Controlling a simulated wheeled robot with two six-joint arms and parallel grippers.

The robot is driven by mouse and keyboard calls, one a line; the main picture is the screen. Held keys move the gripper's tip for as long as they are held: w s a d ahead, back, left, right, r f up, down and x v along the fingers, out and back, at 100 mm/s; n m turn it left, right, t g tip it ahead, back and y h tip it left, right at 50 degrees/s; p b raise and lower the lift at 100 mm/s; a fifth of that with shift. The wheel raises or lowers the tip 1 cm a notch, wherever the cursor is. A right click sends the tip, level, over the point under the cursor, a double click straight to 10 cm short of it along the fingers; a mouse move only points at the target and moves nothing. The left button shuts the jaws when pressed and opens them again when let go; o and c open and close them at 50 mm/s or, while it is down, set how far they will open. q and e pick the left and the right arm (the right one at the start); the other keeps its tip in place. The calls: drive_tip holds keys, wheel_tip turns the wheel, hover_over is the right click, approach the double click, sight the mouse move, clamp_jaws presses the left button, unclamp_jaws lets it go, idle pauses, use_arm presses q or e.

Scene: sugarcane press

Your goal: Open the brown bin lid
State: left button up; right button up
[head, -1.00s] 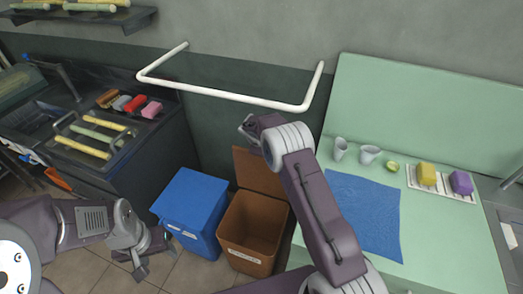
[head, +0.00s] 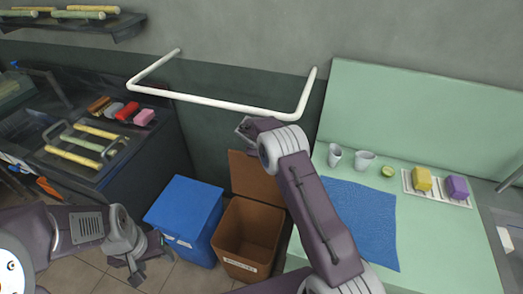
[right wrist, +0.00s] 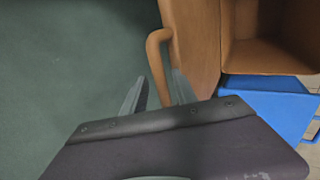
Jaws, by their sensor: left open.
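The brown bin (head: 247,232) stands on the floor with its lid (head: 256,177) raised upright at the back, so the inside shows. In the right wrist view, the brown lid (right wrist: 192,40) has a curved handle (right wrist: 157,62). My right gripper (right wrist: 157,95) is open, with its fingers apart on either side of the handle's lower end; I cannot tell if they touch it. In the head view my right gripper (head: 244,128) is above the lid, partly hidden by its wrist. My left gripper (head: 142,268) is open and empty, low in front of the blue bin.
A blue bin (head: 186,220), closed, stands beside the brown one on the left. A white rail (head: 215,101) sticks out from the wall above. A green table (head: 440,245) with cups and a blue cloth is on the right; a dark counter (head: 150,150) is on the left.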

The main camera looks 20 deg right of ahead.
drive_tip(key=shift+s+a, duration=0.1)
drive_tip(key=v, duration=0.9)
drive_tip(key=shift+b, duration=0.4)
drive_tip(key=shift+r, duration=0.1)
drive_tip(key=s+f+m+g+y, duration=0.1)
drive_tip(key=s+m, duration=0.4)
drive_tip(key=s, duration=1.1)
drive_tip(key=s+a+m+g+y, duration=0.1)
drive_tip(key=s+m+g+y, duration=0.2)
drive_tip(key=s, duration=1.3)
drive_tip(key=m, duration=0.3)
drive_tip(key=shift+f, duration=0.4)
drive_tip(key=shift+s, duration=0.15)
